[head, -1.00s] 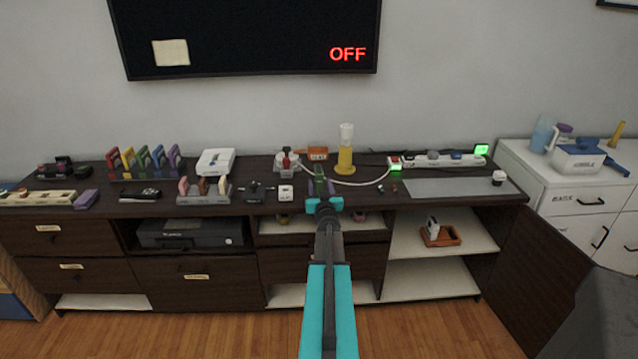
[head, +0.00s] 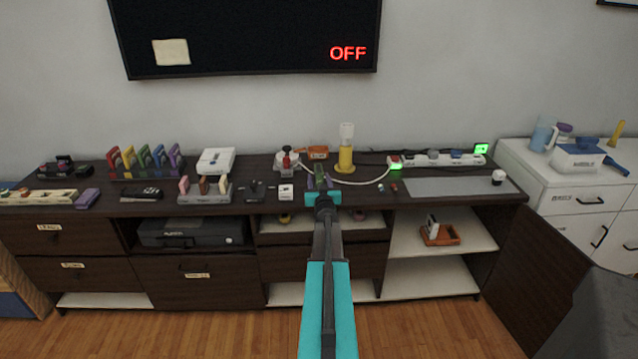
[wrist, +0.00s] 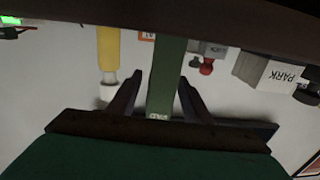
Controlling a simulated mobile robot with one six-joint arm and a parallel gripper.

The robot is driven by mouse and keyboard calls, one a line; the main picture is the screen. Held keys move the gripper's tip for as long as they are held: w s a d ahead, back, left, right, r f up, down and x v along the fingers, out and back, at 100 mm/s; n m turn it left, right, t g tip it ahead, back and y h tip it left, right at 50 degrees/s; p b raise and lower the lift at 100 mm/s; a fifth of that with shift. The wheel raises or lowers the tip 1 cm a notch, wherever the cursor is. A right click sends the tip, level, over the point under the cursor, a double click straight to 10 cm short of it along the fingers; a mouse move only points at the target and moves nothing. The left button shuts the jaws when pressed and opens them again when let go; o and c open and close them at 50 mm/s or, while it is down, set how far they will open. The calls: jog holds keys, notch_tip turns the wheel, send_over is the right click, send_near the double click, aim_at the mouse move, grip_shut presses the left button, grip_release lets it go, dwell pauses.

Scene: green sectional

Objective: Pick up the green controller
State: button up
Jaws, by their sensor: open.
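The green controller (head: 320,169) appears as a narrow upright green shape near the middle of the dark cabinet top. In the wrist view it shows as a long green bar (wrist: 168,75) with a small pale label at its lower end. My gripper (head: 321,181) is open at the cabinet's front edge, its dark fingers either side of the green shape in the picture. In the wrist view my gripper (wrist: 160,88) has one finger on each side of the bar, with gaps on both sides. I cannot tell how deep the controller sits between the fingers.
A yellow bottle (head: 345,160) stands just right of the controller. A red-topped item (head: 287,160) and a small white box (head: 286,192) are to its left. A white cable (head: 365,182) runs behind toward the power strip (head: 437,160). A grey mat (head: 450,187) lies right.

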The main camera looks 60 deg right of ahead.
aim_at(320, 172)
grip_shut()
jog(key=shift+r, duration=0.15)
jog(key=shift+r, duration=0.5)
jog(key=shift+s+a+r, duration=0.15)
jog(key=shift+r, duration=0.45)
jog(key=shift+s+a+r, duration=0.15)
jog(key=shift+r, duration=0.45)
jog(key=s+a+r, duration=0.1)
jog(key=s+a, duration=0.8)
jog(key=s, duration=0.3)
jog(key=shift+r, duration=0.15)
